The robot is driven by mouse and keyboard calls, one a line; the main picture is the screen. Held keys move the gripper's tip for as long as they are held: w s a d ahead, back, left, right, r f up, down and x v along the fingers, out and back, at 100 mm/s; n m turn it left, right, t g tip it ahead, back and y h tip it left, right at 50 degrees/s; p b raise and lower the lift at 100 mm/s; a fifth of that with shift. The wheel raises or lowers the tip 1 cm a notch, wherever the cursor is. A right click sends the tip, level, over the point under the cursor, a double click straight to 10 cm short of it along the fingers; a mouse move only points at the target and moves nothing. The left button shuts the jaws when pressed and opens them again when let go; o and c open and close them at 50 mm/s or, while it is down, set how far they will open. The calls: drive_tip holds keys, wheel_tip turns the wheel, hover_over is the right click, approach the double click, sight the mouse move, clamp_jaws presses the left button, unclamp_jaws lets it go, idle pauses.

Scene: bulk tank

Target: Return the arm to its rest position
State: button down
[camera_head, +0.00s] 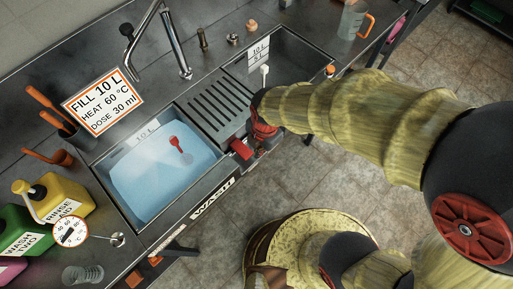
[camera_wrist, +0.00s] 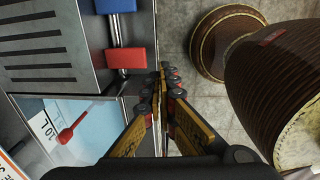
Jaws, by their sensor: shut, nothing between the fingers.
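My arm reaches in from the right in the head view, in yellowish ribbed sleeves. Its end is at the front edge of the sink counter, beside a red handle (camera_head: 241,148). My gripper (camera_wrist: 164,72) shows in the wrist view with its fingers together and nothing between them. There the red handle (camera_wrist: 125,58) and a blue handle (camera_wrist: 116,5) lie left of the fingertips, apart from them. In the head view the arm's end mostly hides the fingers.
The wash basin (camera_head: 205,187) holds blue water and a red-headed tool (camera_head: 177,143). A second basin (camera_head: 290,58) lies beyond the ribbed drainboard (camera_head: 215,103). Bottles (camera_head: 62,195) stand at the left. A jug (camera_head: 351,20) stands at the far end. Tiled floor (camera_head: 330,180) is open before the counter.

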drive_tip(key=shift+r, duration=0.1)
idle(0.6)
drive_tip(key=s+d+r+m+t, duration=0.2)
drive_tip(key=d+r+m, duration=0.8)
drive_tip(key=r+m, duration=0.2)
drive_tip(key=s+d+r+m+t+h, duration=0.1)
drive_tip(key=s+d+r+m+t, duration=0.1)
drive_tip(key=d+r+m, duration=0.8)
wheel_tip(320, 180, up, 2)
drive_tip(key=m, duration=0.5)
drive_tip(key=shift+s+d+m+t, duration=0.35)
drive_tip(key=shift+s+m+t, duration=0.05)
drive_tip(key=shift+r, duration=0.1)
